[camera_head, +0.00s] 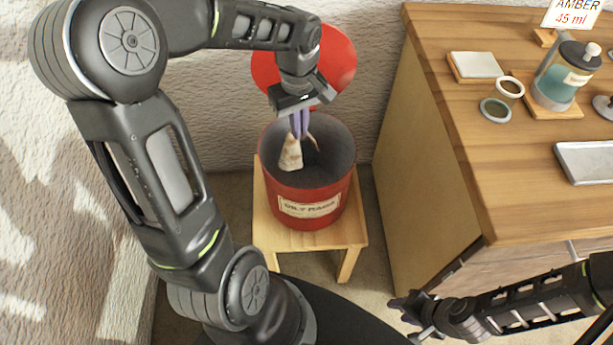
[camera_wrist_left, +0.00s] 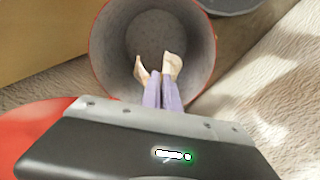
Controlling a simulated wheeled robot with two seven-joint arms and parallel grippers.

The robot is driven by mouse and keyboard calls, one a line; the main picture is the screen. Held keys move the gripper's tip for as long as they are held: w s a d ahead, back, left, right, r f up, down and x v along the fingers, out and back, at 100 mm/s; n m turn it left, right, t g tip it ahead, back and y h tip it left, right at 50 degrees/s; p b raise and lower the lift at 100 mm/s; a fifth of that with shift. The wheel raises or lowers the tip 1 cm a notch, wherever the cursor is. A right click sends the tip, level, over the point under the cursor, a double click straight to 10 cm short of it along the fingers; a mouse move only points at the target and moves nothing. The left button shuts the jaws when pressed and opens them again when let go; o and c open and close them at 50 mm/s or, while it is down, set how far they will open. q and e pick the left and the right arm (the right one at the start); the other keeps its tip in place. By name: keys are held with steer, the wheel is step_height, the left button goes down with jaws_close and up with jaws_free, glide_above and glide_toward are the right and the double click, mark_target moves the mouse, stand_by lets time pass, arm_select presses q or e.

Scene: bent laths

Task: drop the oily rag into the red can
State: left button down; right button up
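The red can (camera_head: 306,205) stands open on a small wooden stool, with a label reading like "OILY RAGS" on its front. Its red lid (camera_head: 335,55) stands raised behind it. My left gripper (camera_head: 299,135) points down over the can's mouth, shut on the cream, stained oily rag (camera_head: 290,155). The rag hangs from the fingertips within the can's opening. In the left wrist view the rag (camera_wrist_left: 172,66) shows at the ends of the two purple fingers, over the can's grey inside (camera_wrist_left: 120,60). My right gripper (camera_head: 408,315) is low at the bottom, away from the can; its opening is unclear.
A wooden workbench (camera_head: 480,150) stands to the right of the stool (camera_head: 262,225). A textured wall is behind.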

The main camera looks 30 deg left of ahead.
arm_select(q)
step_height(320, 180, down, 6)
steer(key=b, duration=0.4)
stand_by(0.3)
steer(key=shift+c, duration=1.4)
jaws_free()
step_height(320, 180, up, 6)
steer(key=p, duration=0.3)
steer(key=shift+f+p, duration=0.25)
steer(key=shift+p, duration=0.1)
